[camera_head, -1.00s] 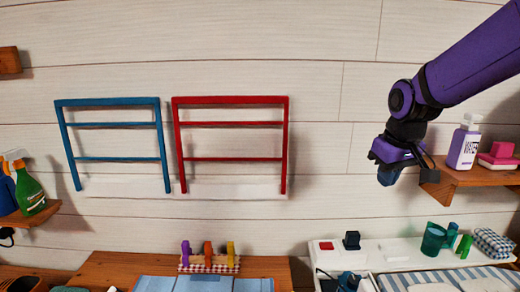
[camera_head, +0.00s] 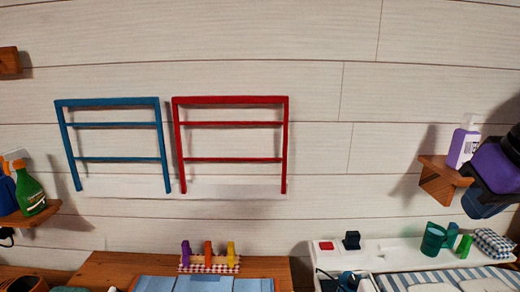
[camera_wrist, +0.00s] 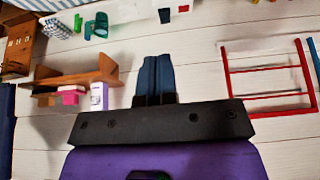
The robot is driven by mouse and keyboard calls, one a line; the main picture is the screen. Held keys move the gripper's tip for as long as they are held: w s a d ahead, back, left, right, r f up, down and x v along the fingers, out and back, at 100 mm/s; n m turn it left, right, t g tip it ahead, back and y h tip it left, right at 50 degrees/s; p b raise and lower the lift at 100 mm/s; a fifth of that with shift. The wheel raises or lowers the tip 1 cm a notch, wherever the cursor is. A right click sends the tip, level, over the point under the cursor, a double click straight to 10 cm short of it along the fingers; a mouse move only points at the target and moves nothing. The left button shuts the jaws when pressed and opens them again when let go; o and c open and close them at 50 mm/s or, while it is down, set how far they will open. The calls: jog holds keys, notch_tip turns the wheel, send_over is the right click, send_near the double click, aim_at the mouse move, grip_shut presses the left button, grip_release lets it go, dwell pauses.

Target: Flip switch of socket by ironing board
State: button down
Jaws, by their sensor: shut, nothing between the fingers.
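The socket is a white strip (camera_head: 385,258) at the lower right, beside the striped ironing board (camera_head: 450,281). It bears a red switch (camera_head: 326,245) and a black plug-like block (camera_head: 351,240). In the wrist view, which looks upside down, the red switch (camera_wrist: 183,8) and black block (camera_wrist: 165,15) show at the top edge. My gripper (camera_head: 483,207) is at the right edge of the head view, in front of the right shelf and apart from the switch. In the wrist view, the blue fingers of my gripper (camera_wrist: 157,60) are together and empty.
A wooden shelf (camera_head: 440,180) with a white and purple bottle (camera_head: 463,145) is close to my gripper. A green cup (camera_head: 433,238) and checked cloth (camera_head: 492,242) stand right of the socket. Red (camera_head: 230,98) and blue (camera_head: 108,101) racks hang left; the wall between is clear.

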jog(key=shift+s+f, duration=0.1)
jog(key=shift+s, duration=0.65)
